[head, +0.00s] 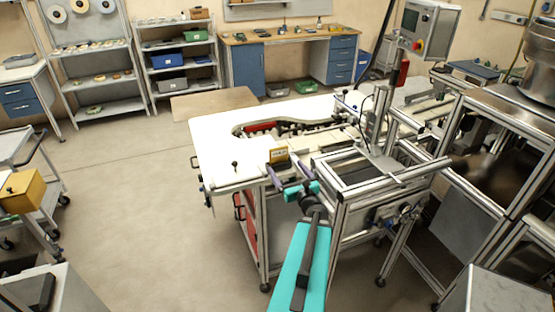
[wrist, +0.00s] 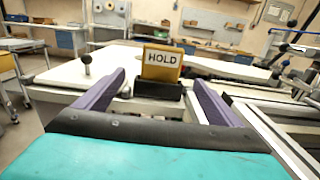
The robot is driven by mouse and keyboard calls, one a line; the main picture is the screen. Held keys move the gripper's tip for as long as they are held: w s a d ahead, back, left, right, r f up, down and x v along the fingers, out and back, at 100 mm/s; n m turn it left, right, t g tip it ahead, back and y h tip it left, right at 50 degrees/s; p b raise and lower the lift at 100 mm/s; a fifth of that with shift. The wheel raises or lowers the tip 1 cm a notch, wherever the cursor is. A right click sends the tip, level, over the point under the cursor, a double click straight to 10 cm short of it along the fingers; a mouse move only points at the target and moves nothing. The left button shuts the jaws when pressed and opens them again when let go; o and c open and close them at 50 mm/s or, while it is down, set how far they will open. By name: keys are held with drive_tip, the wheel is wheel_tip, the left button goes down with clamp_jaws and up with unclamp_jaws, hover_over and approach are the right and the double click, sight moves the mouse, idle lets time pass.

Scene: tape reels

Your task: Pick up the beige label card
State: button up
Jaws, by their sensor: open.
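A mustard-yellow to beige card (wrist: 162,75) with a white panel reading "HOLD" stands upright in a black block-like holder (wrist: 159,90). It shows small in the head view (head: 279,155), at the front edge of the white table. My gripper (wrist: 160,84) is open, with its two purple fingers pointing toward the card. In the wrist view the card and holder appear between the fingers, a little beyond them, with gaps on both sides. In the head view my gripper (head: 287,174) is at the table's front edge, just in front of the card. Nothing is held.
A black knob on a short post (wrist: 87,66) stands on the white table left of the card. The white tabletop (head: 220,150) is mostly clear there. A metal-framed machine (head: 350,170) stands close on the right. Shelves and a workbench (head: 290,37) are far behind.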

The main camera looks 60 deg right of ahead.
sight(278, 157)
drive_tip(key=shift+w+f+b, duration=0.2)
drive_tip(key=shift+w+b, duration=0.05)
drive_tip(key=shift+b, duration=0.55)
drive_tip(key=b, duration=0.3)
drive_tip(key=shift+w+d+b, duration=0.3)
drive_tip(key=shift+w+b, duration=0.1)
drive_tip(key=b+x, duration=0.1)
drive_tip(key=b, duration=0.8)
drive_tip(key=shift+w+d+b, duration=0.15)
drive_tip(key=shift+w+b, duration=0.05)
drive_tip(key=shift+b, duration=0.15)
drive_tip(key=shift+r+b+x, duration=0.15)
drive_tip(key=shift+b+x, duration=0.25)
drive_tip(key=shift+x, duration=0.55)
drive_tip(key=shift+r+b+x, duration=0.1)
drive_tip(key=shift+b+x, duration=0.3)
drive_tip(key=shift+x, duration=1.55)
drive_tip(key=shift+d+p+x, duration=0.2)
drive_tip(key=shift+p+x, duration=0.6)
drive_tip(key=shift+x, duration=1.7)
